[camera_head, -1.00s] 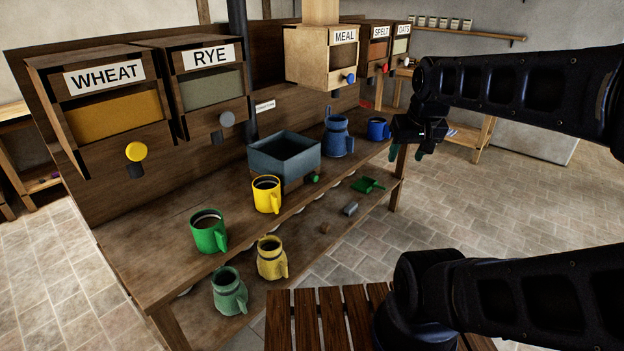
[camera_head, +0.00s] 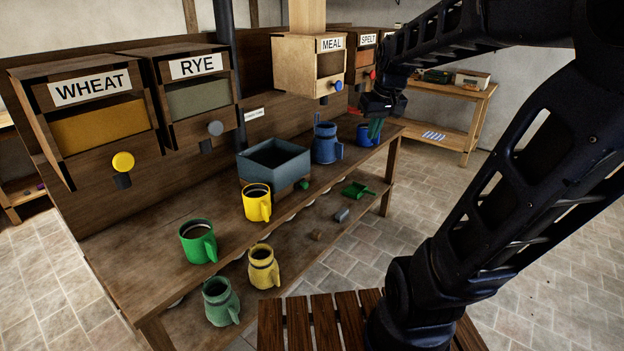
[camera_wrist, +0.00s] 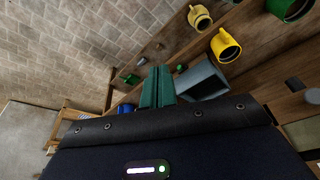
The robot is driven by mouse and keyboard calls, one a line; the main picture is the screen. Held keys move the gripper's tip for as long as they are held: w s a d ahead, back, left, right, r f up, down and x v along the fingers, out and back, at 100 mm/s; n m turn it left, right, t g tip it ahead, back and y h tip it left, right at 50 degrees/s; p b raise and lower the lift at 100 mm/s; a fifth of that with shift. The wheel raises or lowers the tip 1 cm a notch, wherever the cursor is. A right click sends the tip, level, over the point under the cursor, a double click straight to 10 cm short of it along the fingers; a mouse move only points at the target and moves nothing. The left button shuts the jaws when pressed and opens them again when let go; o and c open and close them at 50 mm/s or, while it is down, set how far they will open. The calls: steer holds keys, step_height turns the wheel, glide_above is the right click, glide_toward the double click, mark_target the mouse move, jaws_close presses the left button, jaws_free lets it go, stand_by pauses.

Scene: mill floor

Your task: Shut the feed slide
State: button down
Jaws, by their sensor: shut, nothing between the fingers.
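No part is labelled as the feed slide, and I cannot tell which one it is. A grey-blue open box (camera_head: 273,160) stands on the bench, with a small green knob (camera_head: 303,184) at its front right corner. The MEAL bin (camera_head: 305,72) has a blue knob (camera_head: 337,86) on its front. My gripper (camera_head: 375,130) is shut and empty, right of the blue jug, in front of the bench's far end, partly hiding the blue mug. In the wrist view its green fingers (camera_wrist: 157,87) lie together, with the grey-blue box (camera_wrist: 203,82) to their right.
Bins WHEAT (camera_head: 90,110), RYE (camera_head: 198,95) and SPELT (camera_head: 364,58) have knobs. On the bench stand a green mug (camera_head: 196,242), a yellow mug (camera_head: 256,204) and a blue jug (camera_head: 325,146). Yellow and green jugs and a green scoop (camera_head: 357,190) are on the lower shelf.

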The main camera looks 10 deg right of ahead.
mark_target(303, 185)
steer(key=w+a+f+n+g+y, duration=0.15)
steer(key=w+f, duration=0.45)
steer(key=w, duration=0.6)
steer(key=w+a+f+n+g+y, duration=0.15)
steer(key=w+f, duration=0.35)
steer(key=w, duration=0.7)
steer(key=w+f+n+y, duration=0.1)
steer(key=w+f+n, duration=0.35)
steer(key=w, duration=0.75)
steer(key=w+a+f+y, duration=0.1)
steer(key=w+f, duration=0.3)
steer(key=f, duration=0.4)
steer(key=w+f+y, duration=0.1)
steer(key=w+f, duration=0.4)
steer(key=f, duration=0.2)
steer(key=shift+g, duration=0.4)
steer(key=x, duration=0.8)
steer(key=shift+s+a+f, duration=0.1)
steer(key=shift+s+f, duration=0.1)
steer(key=shift+f, duration=0.15)
steer(key=shift+s+a+f, duration=0.35)
steer(key=shift+s+a, duration=0.35)
steer(key=shift+a, duration=0.1)
steer(key=shift+s+a+f, duration=0.3)
steer(key=shift+s+a, duration=0.35)
steer(key=shift+a, duration=0.1)
